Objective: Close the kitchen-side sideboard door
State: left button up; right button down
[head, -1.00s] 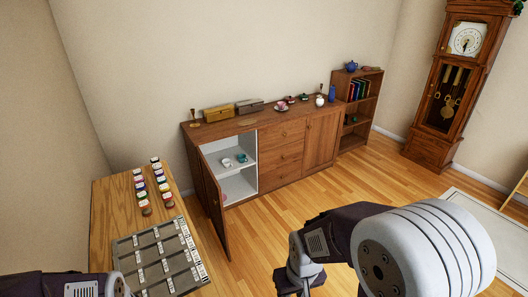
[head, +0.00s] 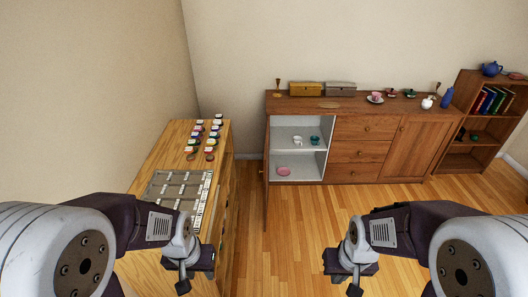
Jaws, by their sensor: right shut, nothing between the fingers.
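The wooden sideboard (head: 360,153) stands against the back wall. Its left door (head: 266,185) is open and swung out toward me, seen nearly edge-on. The open compartment (head: 298,150) shows white shelves with a white cup (head: 297,140), a teal cup (head: 315,140) and a pink plate (head: 284,171). My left gripper (head: 184,283) hangs in front of the wooden side table, apart from the door; its jaws are too small to read. My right gripper (head: 356,285) is shut and empty over the floor, in front of the sideboard and well short of it.
The wooden side table (head: 155,160) on the left holds a grey tray (head: 160,188) and several small jars (head: 208,140). Boxes, a cup and vases stand on the sideboard top. A bookshelf (head: 490,110) is at right. Wooden floor (head: 315,215) before the sideboard is clear.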

aim_at(265, 174)
jog(key=i+l+u, duration=0.3)
jog(key=i+l, duration=0.15)
jog(key=l, duration=0.25)
jog(key=i+l+u, duration=0.15)
jog(key=l, duration=0.25)
jog(key=i+l+u, duration=0.1)
jog(key=l, duration=0.3)
jog(key=i+u, duration=0.2)
jog(key=i, duration=0.35)
jog(key=i+l+u, duration=0.1)
jog(key=i+u, duration=0.15)
jog(key=i, duration=0.35)
jog(key=i+l+u, duration=0.2)
jog(key=i, duration=0.35)
